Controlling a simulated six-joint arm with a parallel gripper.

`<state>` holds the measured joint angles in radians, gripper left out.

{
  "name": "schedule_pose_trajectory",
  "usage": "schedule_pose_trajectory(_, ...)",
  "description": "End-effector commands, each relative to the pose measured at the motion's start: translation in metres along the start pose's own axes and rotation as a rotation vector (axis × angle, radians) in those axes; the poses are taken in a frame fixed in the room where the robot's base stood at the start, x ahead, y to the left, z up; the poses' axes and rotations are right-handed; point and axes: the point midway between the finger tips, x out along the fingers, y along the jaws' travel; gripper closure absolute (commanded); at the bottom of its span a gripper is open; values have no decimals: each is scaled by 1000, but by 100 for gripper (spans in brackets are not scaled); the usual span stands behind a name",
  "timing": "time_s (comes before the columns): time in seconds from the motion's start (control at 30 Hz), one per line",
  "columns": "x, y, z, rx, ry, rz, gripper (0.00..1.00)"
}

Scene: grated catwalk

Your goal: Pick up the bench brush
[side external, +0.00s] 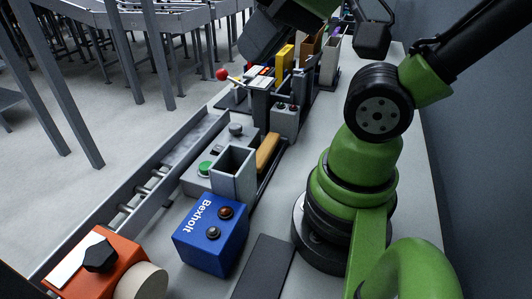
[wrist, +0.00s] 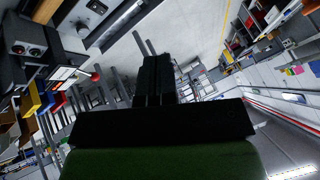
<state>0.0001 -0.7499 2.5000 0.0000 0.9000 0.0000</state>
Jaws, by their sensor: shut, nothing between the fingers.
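A tan, wood-coloured bar (side external: 267,152) lies behind the grey open box and looks like the bench brush's handle; I see no bristles clearly. A tan piece, likely the same one, shows at the top left corner of the wrist view (wrist: 45,10). My gripper (wrist: 153,62) is shut and empty in the wrist view, with its dark fingers together. In the side view its dark body (side external: 265,38) hangs at the top, above and beyond the tan bar and apart from it. Its fingertips are not clear there.
A grey open box (side external: 233,174) stands just in front of the tan bar. A grey two-knob box (side external: 286,120) stands behind it. A blue Bexholt box (side external: 211,234) is nearer the camera. A rail (side external: 150,183) runs along the left edge. Yellow and brown upright pieces (side external: 284,64) crowd the far end.

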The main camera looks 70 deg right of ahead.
Motion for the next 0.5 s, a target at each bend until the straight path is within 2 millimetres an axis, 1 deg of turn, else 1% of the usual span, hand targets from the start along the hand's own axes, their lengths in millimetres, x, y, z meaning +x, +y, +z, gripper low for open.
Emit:
schedule_pose_trajectory(0.07,0,0,0,0,0,0,100)
schedule_pose_trajectory(0.17,0,0,0,0,0,0,79)
schedule_pose_trajectory(0.2,0,0,0,0,0,0,70)
schedule_pose_trajectory(0.27,0,0,0,0,0,0,56)
schedule_pose_trajectory(0.3,0,0,0,0,0,0,53)
schedule_pose_trajectory(0.5,0,0,0,0,0,0,53)
